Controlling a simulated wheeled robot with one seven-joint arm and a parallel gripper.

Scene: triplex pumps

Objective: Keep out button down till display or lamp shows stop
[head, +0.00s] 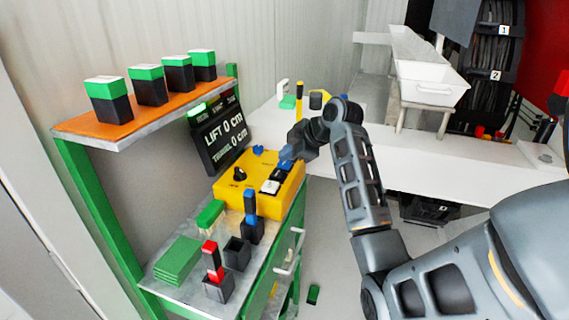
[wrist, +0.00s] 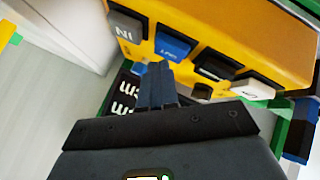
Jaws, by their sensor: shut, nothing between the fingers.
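The yellow control box (head: 228,188) stands on the bench at left centre; its buttons fill the top of the wrist view. There, a grey button (wrist: 125,27) is marked IN. Beside it is a blue button (wrist: 173,47) with white lettering I cannot read clearly. My gripper (wrist: 157,68) is shut and empty, its fingertips just beside the blue button; I cannot tell whether they touch it. In the head view my gripper (head: 290,155) is over the box's far right end. The dark display (head: 223,137) reads LIFT 0 cm and TUNNEL 0 cm. A green lamp (head: 197,110) glows at its upper left.
A black knob (head: 239,174) and a white button (head: 270,187) are also on the box. Blocks in black holders, one with a red block (head: 210,250), stand at the bench front. A shelf (head: 90,130) with green-topped blocks is at left.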

